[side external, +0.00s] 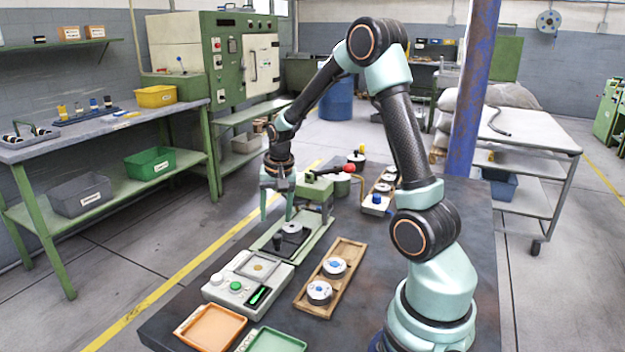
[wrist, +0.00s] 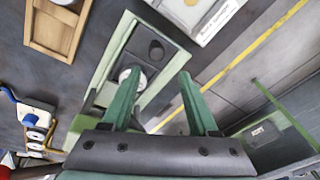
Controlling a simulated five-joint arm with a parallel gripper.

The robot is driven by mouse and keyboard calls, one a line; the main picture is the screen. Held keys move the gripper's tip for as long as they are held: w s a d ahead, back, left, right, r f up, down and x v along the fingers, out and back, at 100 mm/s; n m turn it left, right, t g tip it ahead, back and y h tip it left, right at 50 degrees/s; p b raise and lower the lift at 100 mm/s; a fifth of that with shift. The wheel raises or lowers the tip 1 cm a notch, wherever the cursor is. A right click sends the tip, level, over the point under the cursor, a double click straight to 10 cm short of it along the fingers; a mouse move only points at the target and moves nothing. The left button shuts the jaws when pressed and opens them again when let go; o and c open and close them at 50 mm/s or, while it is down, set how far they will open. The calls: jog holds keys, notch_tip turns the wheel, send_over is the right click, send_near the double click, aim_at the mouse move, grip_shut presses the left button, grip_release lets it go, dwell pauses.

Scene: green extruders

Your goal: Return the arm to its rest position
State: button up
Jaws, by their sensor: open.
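My arm reaches out over the dark workbench (side external: 440,240), with the wrist pointing down. My gripper (side external: 277,219) is open, with nothing between its two green fingers. It hangs close beside the green press fixture (side external: 318,228); I cannot tell whether they touch. In the wrist view my gripper (wrist: 160,74) spans part of the fixture's green base (wrist: 105,62). A silver round part (side external: 292,229) sits on the fixture's dark plate. One finger partly hides that part in the wrist view.
A grey scale-like box (side external: 222,292), an orange tray (side external: 212,330), a green tray (side external: 275,343) and a wooden tray (side external: 304,303) with two round parts stand in front. A red-knobbed lever (side external: 348,169) sticks out from the fixture. A blue-purple post (side external: 470,90) rises behind my arm.

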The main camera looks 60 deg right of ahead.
jog(key=shift+r, duration=0.15)
jog(key=shift+a+r, duration=0.15)
jog(key=shift+r, duration=0.05)
jog(key=s+a+r+n+t, duration=0.1)
jog(key=s+a+r+n, duration=0.2)
jog(key=a, duration=0.3)
jog(key=s+a+r+n+t, duration=0.1)
jog(key=s+a+r+n, duration=0.3)
jog(key=a+r+n, duration=0.1)
jog(key=s+a+r+n+t+y, duration=0.1)
jog(key=s+a+r+n, duration=0.2)
jog(key=a+r, duration=0.2)
jog(key=a, duration=0.3)
jog(key=shift+s+r+n+t, duration=0.2)
jog(key=shift+r+n+t, duration=0.1)
jog(key=shift+n+t, duration=0.1)
